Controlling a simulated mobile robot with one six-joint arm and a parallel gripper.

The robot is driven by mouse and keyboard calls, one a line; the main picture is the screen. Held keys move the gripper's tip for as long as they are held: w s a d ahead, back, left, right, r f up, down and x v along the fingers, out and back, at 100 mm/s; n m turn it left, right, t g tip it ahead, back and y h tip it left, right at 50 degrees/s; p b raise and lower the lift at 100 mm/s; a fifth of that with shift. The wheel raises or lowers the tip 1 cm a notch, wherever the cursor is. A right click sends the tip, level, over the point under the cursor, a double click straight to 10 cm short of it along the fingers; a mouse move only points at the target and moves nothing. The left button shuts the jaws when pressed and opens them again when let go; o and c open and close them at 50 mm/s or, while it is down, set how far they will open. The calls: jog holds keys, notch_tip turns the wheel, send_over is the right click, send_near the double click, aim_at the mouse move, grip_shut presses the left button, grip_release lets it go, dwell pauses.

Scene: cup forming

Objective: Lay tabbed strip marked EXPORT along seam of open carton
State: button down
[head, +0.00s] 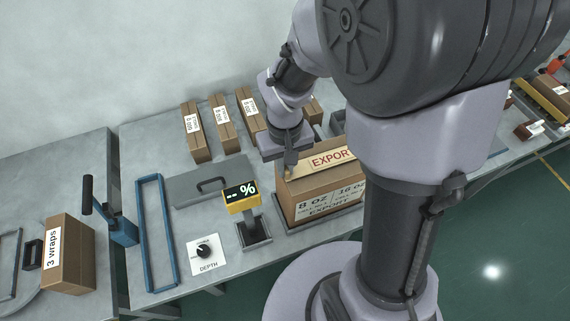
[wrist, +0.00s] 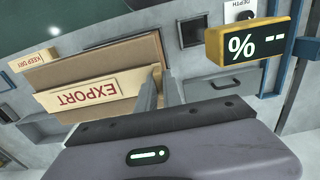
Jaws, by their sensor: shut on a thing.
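The tabbed strip marked EXPORT (head: 322,162) is cream with red letters and lies lengthwise against the upper part of the brown carton (head: 307,188). In the wrist view the strip (wrist: 75,96) is beside the carton's upper edge (wrist: 125,52), its lettering upside down. My gripper (head: 290,167) is shut on the strip's left end in the head view; the wrist view shows the fingers (wrist: 161,92) at that end. I cannot tell whether the strip touches the carton. The strip's right end is hidden by my arm in the head view. The carton's front reads 8 OZ, 16 OZ and EXPORT.
A yellow percent display (head: 241,193) stands left of the carton, with a DEPTH dial (head: 204,252) in front. A grey drawer box (head: 196,186), blue frame (head: 153,230) and several small cartons (head: 222,122) are on the bench. A carton marked 3 wraps (head: 68,253) stands far left.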

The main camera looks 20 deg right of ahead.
jog(key=shift+f, duration=0.2)
jog(key=c, duration=1.4)
grip_release()
jog(key=shift+c, duration=0.2)
jog(key=shift+r, duration=0.1)
notch_tip(320, 180, up, 17)
jog(key=p, duration=0.5)
jog(key=shift+r, duration=0.15)
jog(key=s+a+f+m+t+y+b, duration=0.2)
jog(key=s+f+b, duration=0.8)
jog(key=b, duration=0.6)
jog(key=s+a+m+t, duration=0.1)
jog(key=m+t, duration=0.1)
jog(key=t, duration=0.1)
jog(key=shift+m+t+b, duration=0.3)
jog(key=shift+m+t, duration=0.1)
